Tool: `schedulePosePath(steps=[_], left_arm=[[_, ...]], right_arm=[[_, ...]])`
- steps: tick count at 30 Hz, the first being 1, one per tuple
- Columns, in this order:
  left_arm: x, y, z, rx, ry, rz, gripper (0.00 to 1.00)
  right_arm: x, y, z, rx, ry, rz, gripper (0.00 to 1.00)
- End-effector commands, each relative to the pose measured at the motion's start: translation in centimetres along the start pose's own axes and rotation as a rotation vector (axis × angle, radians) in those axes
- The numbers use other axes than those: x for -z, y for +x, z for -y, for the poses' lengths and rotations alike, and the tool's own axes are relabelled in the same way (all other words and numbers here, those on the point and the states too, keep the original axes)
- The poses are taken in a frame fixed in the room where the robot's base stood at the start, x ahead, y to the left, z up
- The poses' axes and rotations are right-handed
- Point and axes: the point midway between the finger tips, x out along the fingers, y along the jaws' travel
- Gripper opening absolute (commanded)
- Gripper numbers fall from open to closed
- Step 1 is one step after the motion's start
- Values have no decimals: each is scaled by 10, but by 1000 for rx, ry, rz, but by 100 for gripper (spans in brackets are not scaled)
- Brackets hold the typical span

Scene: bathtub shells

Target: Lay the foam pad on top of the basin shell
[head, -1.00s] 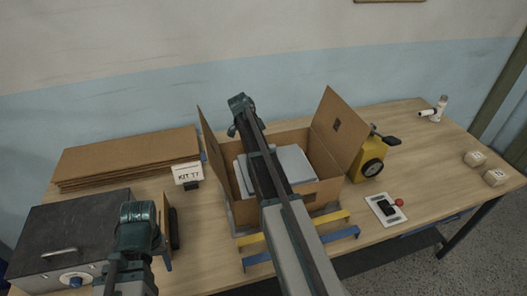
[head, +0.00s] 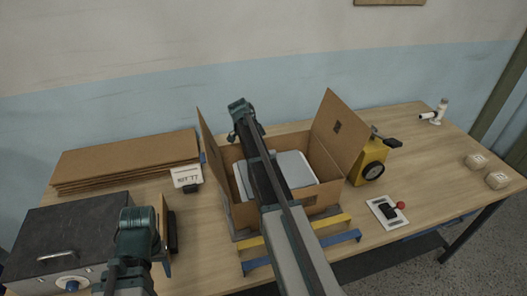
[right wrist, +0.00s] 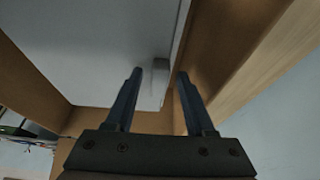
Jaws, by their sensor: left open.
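A pale grey slab (head: 296,168) lies inside the open cardboard box, split from view by my right arm. I cannot tell how much of it is foam pad and how much is basin shell. In the right wrist view, a pale surface (right wrist: 85,45) fills the upper left, with a small tab (right wrist: 160,78) at its edge. My right gripper (right wrist: 160,75) is open, its fingers apart on either side of the tab. In the head view its fingers are hidden. My left gripper (head: 137,236) is open over the left front of the table, away from the box; its fingertips are not clear.
The cardboard box (head: 318,197) has raised flaps left and right. Blue and yellow bars (head: 300,248) stand before it. Flat cardboard sheets (head: 125,160), a KIT 77 sign (head: 186,176) and a dark case (head: 65,240) are left.

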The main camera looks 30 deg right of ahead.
Motion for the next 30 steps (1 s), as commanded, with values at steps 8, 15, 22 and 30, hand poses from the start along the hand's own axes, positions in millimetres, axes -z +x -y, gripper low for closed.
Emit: schedulePosePath(steps=[8,15,22,30], left_arm=[[0,0,0,0,0,0,56],[-1,-10,1,0,0,0,56],[-2,-36,3,0,1,0,56],[-5,-77,7,-1,-6,0,56]], right_arm=[[0,0,0,0,0,0,56],[4,-9,0,0,0,0,56],[7,-36,0,0,-1,0,56],[8,-81,0,0,-1,0,56]])
